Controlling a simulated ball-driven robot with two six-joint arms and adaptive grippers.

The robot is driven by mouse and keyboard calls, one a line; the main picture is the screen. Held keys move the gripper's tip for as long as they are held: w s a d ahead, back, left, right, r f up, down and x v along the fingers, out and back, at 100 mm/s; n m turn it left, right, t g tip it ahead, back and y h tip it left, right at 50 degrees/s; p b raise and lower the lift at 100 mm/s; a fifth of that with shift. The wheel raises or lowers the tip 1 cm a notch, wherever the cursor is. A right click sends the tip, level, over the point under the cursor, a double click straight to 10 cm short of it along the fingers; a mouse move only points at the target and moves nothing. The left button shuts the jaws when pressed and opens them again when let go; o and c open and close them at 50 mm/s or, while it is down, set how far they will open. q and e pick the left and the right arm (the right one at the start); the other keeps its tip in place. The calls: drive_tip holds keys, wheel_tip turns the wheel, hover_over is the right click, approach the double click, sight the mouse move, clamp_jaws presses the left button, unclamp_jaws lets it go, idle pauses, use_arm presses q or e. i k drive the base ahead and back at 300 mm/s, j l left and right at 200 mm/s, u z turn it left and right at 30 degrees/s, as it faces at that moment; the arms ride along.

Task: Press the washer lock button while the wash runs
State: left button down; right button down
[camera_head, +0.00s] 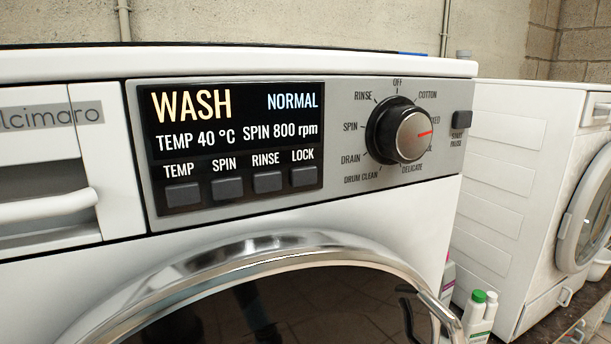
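The white washer's control panel (345,145) fills the middle of the head view. Its display (235,115) reads WASH, NORMAL, TEMP 40 °C and SPIN 800 rpm. Below it is a row of dark buttons under the labels TEMP, SPIN, RINSE and LOCK. The lock button (303,177) is the rightmost of the row. The round dial (410,135) has a red mark pointing right, and the start/pause button (461,119) is right of it. Neither of my grippers is in view, and nothing covers the lock button.
The detergent drawer (45,207) with its white handle is at the left. The chrome-rimmed door (250,252) is below the panel. A second white washer (525,160) stands at the right. Bottles, one with a green cap (479,296), stand between the machines.

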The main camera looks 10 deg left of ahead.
sight(300, 177)
drive_tip(key=k+l+z, duration=0.15)
drive_tip(key=k+l, duration=0.15)
drive_tip(key=k+l+z, duration=0.1)
drive_tip(key=k+l, duration=0.2)
drive_tip(key=l, duration=0.15)
drive_tip(key=k+l+z, duration=0.15)
drive_tip(key=k+l, duration=0.15)
drive_tip(key=l, duration=0.15)
